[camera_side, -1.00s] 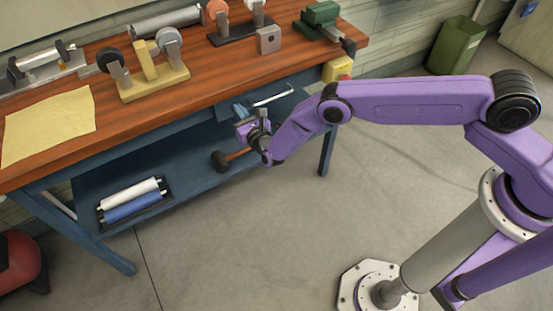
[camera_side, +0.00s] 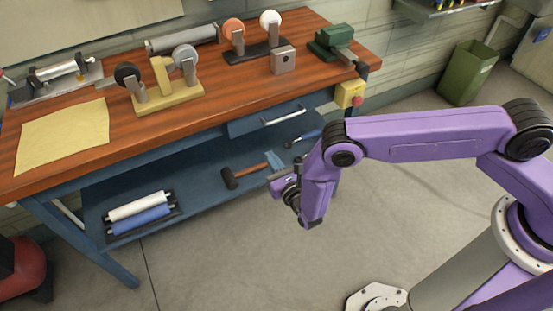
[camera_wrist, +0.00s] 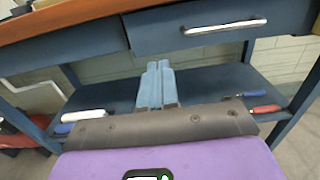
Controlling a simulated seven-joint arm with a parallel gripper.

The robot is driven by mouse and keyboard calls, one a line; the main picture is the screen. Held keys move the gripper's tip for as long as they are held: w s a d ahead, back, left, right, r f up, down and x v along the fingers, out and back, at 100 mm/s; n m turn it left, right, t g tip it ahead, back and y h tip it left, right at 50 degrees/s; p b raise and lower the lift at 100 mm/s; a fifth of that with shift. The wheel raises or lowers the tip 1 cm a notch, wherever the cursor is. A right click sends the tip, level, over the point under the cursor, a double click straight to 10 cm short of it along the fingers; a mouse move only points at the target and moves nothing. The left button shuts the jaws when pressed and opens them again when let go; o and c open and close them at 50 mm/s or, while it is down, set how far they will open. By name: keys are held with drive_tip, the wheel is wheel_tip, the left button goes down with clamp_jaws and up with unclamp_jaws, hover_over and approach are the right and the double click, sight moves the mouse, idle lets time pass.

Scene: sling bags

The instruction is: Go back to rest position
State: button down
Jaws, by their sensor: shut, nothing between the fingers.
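My gripper (camera_side: 274,164) is in front of the workbench's lower shelf, below the closed-looking blue drawer (camera_side: 275,117). Its two pale blue fingers lie side by side, shut and empty, in the wrist view (camera_wrist: 156,84). In the side view the wrist hangs bent down at the end of my purple arm. The fingers point toward the bench and overlap the shelf area in the picture. I cannot tell their exact distance from it.
The wooden bench top (camera_side: 215,92) carries roller stands, a yellow cloth (camera_side: 62,137) and a green vise (camera_side: 335,40). The lower shelf (camera_side: 200,190) holds a hammer (camera_side: 242,174) and rolls (camera_side: 138,212). A green bin (camera_side: 467,72) stands behind. Floor before the bench is clear.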

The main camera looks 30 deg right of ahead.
drive_tip(key=shift+s, duration=0.2)
drive_tip(key=s+d+r+m+g+h, duration=0.3)
drive_tip(key=d+r+m+g+h, duration=0.15)
drive_tip(key=d+r+m, duration=0.4)
drive_tip(key=s+d+r+m+g+h, duration=0.3)
drive_tip(key=d+r+m+g+h, duration=0.15)
drive_tip(key=r, duration=0.75)
drive_tip(key=s+d+r+m+g+y, duration=0.2)
drive_tip(key=s+d+m+g+y, duration=0.1)
drive_tip(key=s, duration=0.6)
drive_tip(key=s+d+r+m+g+y, duration=0.3)
drive_tip(key=s+m, duration=0.1)
drive_tip(key=s, duration=0.5)
drive_tip(key=s+d+r+m+g+y, duration=0.2)
drive_tip(key=s+d+r+m+y, duration=0.1)
drive_tip(key=s, duration=0.6)
drive_tip(key=shift+s+d+g, duration=0.15)
drive_tip(key=shift+s+g, duration=0.1)
drive_tip(key=shift+g, duration=0.15)
